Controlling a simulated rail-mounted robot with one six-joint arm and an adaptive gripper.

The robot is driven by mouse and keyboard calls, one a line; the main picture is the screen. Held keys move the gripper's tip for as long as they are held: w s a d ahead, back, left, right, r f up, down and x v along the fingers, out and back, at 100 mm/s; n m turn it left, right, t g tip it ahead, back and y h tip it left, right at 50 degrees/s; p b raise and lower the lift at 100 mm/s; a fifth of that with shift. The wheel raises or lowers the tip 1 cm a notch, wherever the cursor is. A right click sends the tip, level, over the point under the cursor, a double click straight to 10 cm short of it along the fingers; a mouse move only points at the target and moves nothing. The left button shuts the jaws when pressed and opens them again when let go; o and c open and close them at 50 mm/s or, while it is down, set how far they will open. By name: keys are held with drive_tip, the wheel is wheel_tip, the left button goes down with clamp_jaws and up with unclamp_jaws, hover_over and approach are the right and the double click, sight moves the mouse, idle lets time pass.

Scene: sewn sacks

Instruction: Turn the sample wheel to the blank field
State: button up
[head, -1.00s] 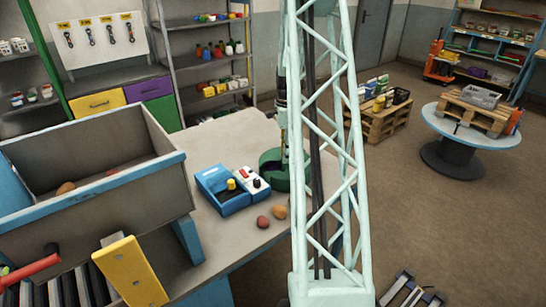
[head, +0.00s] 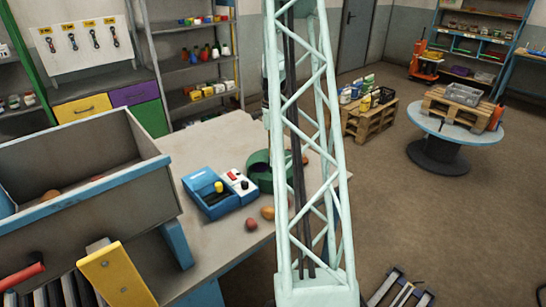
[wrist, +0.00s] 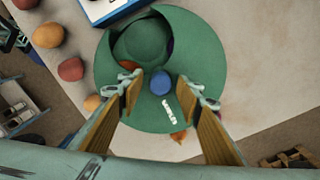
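The green sample wheel (head: 257,178) sits on the grey table in the head view, partly hidden by my pale lattice arm. In the wrist view the round green wheel (wrist: 205,60) fills the middle, with a raised rounded green part at its top, a white label (wrist: 170,112) and a blue knob (wrist: 160,83). My gripper (wrist: 166,87) is open above the wheel, its two wood-coloured finger pads on either side of the blue knob. I cannot tell whether either finger touches it. The fingers are hidden in the head view. I cannot make out the blank field.
A blue box (head: 210,198) with a yellow knob and a white panel (head: 238,184) stand left of the wheel. Round reddish and orange pieces (head: 267,212) lie near the table edge. A large grey bin (head: 115,200) is at left. A pallet (head: 369,120) stands on the floor behind.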

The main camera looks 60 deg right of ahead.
drive_tip(key=shift+r, duration=0.1)
wheel_tip(320, 180, up, 12)
idle(1.0)
idle(0.7)
